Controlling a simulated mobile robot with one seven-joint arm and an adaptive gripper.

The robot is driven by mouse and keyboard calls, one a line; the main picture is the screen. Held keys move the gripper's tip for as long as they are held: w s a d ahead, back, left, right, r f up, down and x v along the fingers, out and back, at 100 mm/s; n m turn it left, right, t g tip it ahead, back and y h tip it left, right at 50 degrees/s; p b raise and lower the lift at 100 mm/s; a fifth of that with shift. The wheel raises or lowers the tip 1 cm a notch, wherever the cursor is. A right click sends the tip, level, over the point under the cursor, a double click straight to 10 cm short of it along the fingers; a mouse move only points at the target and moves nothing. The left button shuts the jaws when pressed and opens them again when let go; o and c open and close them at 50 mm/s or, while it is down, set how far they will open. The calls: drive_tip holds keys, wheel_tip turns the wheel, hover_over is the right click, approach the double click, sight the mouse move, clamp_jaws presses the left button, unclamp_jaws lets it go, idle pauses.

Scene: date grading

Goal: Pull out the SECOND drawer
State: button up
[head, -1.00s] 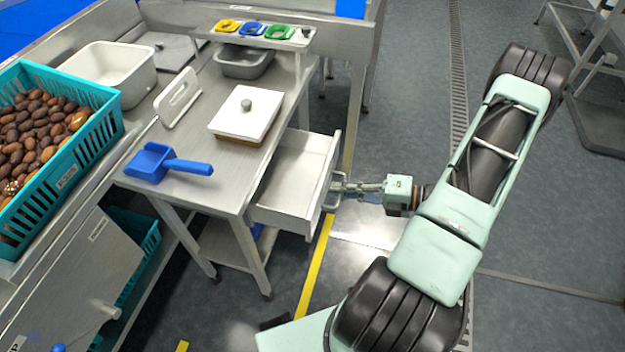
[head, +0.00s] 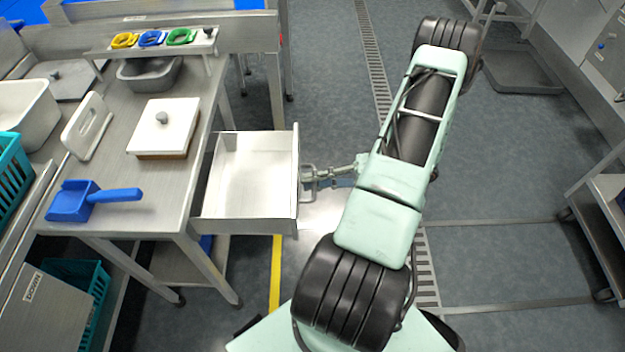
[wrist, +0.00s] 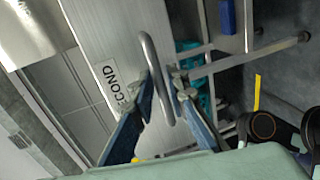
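The drawer (head: 250,175) under the steel table's right side stands well out, and its inside looks empty. The bar handle (wrist: 152,60) runs between my fingers. My gripper (wrist: 168,90) appears shut on this handle, one blue-grey finger on each side of the bar. In the head view my gripper (head: 312,178) is at the handle on the drawer's right face.
On the table (head: 190,190) are a blue scoop (head: 75,202), a white-lidded box (head: 165,128), a white board (head: 88,127) and a grey pan (head: 150,74). Open floor lies right of the drawer. A cart (head: 600,205) stands at the far right.

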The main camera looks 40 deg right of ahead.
drive_tip(key=shift+o, duration=0.8)
drive_tip(key=v, duration=1.2)
